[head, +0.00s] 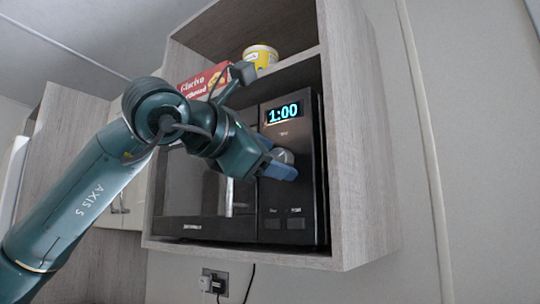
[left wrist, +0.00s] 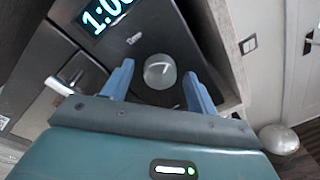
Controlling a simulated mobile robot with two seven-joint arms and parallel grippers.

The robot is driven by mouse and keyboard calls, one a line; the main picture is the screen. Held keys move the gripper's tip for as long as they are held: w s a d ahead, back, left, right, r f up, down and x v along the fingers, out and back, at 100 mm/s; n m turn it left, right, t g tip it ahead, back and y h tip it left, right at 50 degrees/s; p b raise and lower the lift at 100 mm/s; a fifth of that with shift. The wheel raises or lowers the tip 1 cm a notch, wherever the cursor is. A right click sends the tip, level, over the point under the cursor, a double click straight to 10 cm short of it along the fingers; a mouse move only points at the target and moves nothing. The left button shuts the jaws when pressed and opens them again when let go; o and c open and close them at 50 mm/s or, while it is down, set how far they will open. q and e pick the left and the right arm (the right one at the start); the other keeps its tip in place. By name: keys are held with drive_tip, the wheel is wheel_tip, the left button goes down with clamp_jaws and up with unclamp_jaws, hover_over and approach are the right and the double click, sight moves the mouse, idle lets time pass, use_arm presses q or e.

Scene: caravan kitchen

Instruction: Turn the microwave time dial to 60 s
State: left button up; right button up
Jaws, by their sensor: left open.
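The black microwave (head: 310,205) sits in a wooden wall cabinet. Its display (head: 284,112) reads 1:00 in cyan digits. The round grey time dial (head: 284,156) is below the display, and in the left wrist view the dial (left wrist: 160,71) shows a light pointer mark. My left gripper (head: 278,170) is in front of the control panel. In the left wrist view its blue fingers (left wrist: 158,88) are apart, one on each side of the dial, with visible gaps to it. Whether the fingertips touch the panel is hard to tell. My right gripper is not seen.
A red box (head: 203,82) and a yellow-and-white tub (head: 261,56) stand on the shelf above the microwave. The cabinet's right side panel (head: 358,130) is close to the control panel. Two buttons (head: 284,224) are below the dial. A wall socket (head: 214,281) is underneath.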

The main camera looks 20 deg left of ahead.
use_arm(q)
drive_tip(key=shift+s+a, duration=0.15)
drive_tip(key=shift+s, duration=0.2)
drive_tip(key=b+v, duration=0.2)
drive_tip(key=v, duration=1)
drive_tip(key=shift+s+b, duration=0.2)
drive_tip(key=shift+b, duration=0.1)
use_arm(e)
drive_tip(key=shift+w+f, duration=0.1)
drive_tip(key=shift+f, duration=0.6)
use_arm(q)
drive_tip(key=shift+a+r, duration=0.1)
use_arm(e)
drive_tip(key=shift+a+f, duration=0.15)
